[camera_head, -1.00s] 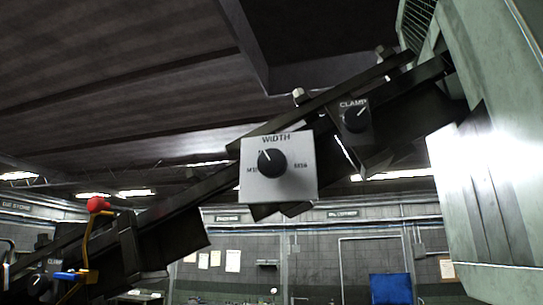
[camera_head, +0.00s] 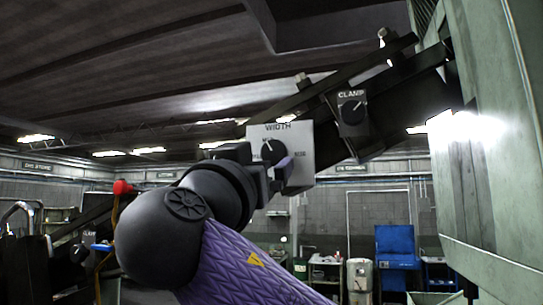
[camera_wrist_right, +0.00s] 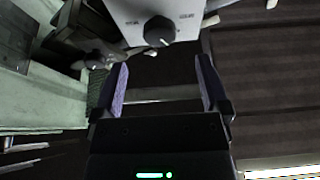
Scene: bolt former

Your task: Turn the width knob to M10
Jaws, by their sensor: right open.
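The width knob (camera_head: 273,151) is a round black dial on a white plate (camera_head: 302,150) lettered WIDTH. Its white pointer mark aims up and slightly left; the small size labels are mostly too blurred or covered to read. My right gripper (camera_head: 274,168) is in front of the plate's lower left part and covers some of it. In the right wrist view the knob (camera_wrist_right: 159,31) is beyond the fingertips, roughly centred between them. The right gripper (camera_wrist_right: 162,64) is open and empty there, with purple-lined fingers apart and clear of the knob. My left gripper is not in view.
A sloping dark rail (camera_head: 400,95) carries the plate and a black CLAMP knob box (camera_head: 352,112) at upper right. A large pale green machine body (camera_head: 480,180) stands at right. A red-topped lever (camera_head: 122,187) is at left. A blue cabinet (camera_head: 396,245) stands behind.

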